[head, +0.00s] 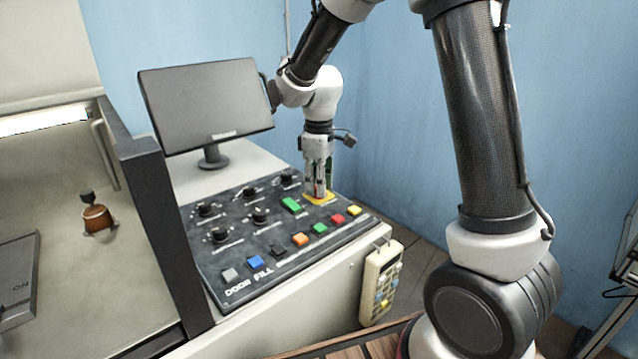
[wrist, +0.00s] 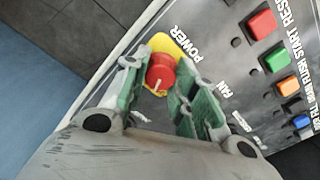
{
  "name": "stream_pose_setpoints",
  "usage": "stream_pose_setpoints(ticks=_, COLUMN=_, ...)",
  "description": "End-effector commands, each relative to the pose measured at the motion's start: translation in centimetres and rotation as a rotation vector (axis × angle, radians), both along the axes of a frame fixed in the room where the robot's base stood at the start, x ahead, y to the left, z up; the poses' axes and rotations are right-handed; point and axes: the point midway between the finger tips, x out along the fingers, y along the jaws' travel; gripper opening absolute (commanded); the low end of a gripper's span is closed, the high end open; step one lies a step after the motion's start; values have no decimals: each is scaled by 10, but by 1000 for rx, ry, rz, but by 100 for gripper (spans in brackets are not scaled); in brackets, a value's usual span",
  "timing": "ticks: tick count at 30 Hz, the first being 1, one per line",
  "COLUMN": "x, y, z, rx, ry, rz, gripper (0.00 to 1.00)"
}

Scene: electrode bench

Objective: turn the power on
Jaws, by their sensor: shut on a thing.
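The power switch is a red rotary knob (wrist: 160,72) on a yellow plate (wrist: 164,42), beside the printed word POWER in the wrist view. In the head view the yellow plate (head: 320,197) sits at the far right corner of the dark control panel (head: 232,240), and my gripper mostly hides the knob. My gripper (head: 318,190) points down over it. In the wrist view the green fingers of my gripper (wrist: 157,85) stand on either side of the red knob and are shut on it. A pale line shows on the knob's face.
The panel has black dials, a green button (head: 291,204) and a row of coloured buttons. A monitor (head: 205,105) stands behind it. A handheld pendant (head: 380,284) hangs on the bench's right side. An open machine enclosure (head: 160,230) is at left.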

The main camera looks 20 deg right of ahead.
Motion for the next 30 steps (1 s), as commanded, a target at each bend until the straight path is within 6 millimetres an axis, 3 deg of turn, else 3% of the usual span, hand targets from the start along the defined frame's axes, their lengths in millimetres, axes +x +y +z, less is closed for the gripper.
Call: stream_pose_setpoints(ticks=30, x=1, y=0, z=1, rx=1, ry=-2, rz=-921, gripper=4)
